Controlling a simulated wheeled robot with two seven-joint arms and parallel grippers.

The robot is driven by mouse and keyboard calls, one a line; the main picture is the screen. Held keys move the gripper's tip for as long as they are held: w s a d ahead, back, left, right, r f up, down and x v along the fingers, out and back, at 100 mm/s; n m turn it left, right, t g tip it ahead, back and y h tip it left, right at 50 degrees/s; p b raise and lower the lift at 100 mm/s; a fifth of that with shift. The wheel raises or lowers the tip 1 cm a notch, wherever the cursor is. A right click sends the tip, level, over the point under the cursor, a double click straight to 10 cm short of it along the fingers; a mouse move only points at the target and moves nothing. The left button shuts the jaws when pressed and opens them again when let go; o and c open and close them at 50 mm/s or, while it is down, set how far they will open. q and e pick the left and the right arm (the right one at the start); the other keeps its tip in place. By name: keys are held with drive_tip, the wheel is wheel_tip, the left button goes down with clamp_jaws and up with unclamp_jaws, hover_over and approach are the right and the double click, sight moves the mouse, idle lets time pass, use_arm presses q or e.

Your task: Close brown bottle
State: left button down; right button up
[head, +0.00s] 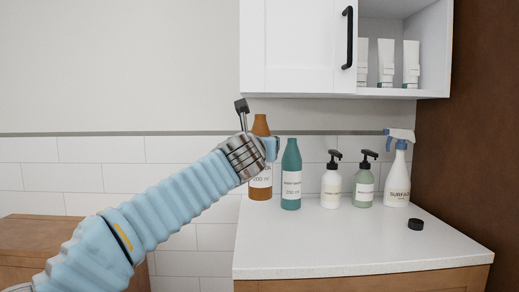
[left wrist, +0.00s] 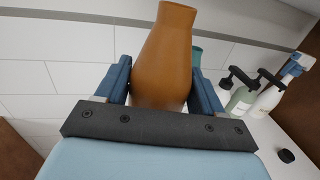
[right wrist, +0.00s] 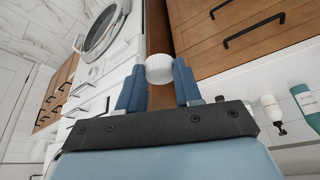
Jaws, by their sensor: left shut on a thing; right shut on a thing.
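The brown bottle (head: 261,124) stands upright at the back left of the counter, with no cap on its top. My left gripper (head: 272,148) is shut around its upper body, which fills the space between the fingers in the left wrist view (left wrist: 165,60). I cannot tell whether its base touches the counter. A black cap (head: 416,224) lies on the counter at the right and also shows in the left wrist view (left wrist: 286,156). My right gripper (right wrist: 158,80) is shut on a white round thing (right wrist: 159,68) and is outside the head view.
A teal bottle (head: 291,172) stands close right of the brown one. Two pump bottles (head: 331,184) (head: 363,185) and a spray bottle (head: 397,180) stand further right. A white wall cabinet (head: 295,45) hangs above. The front of the counter (head: 330,245) is clear.

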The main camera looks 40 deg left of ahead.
use_arm(q)
drive_tip(key=d+v, duration=0.1)
drive_tip(key=v, duration=0.7)
drive_tip(key=shift+w+d+b, duration=0.25)
drive_tip(key=shift+d+b, duration=0.1)
drive_tip(key=shift+b, duration=0.1)
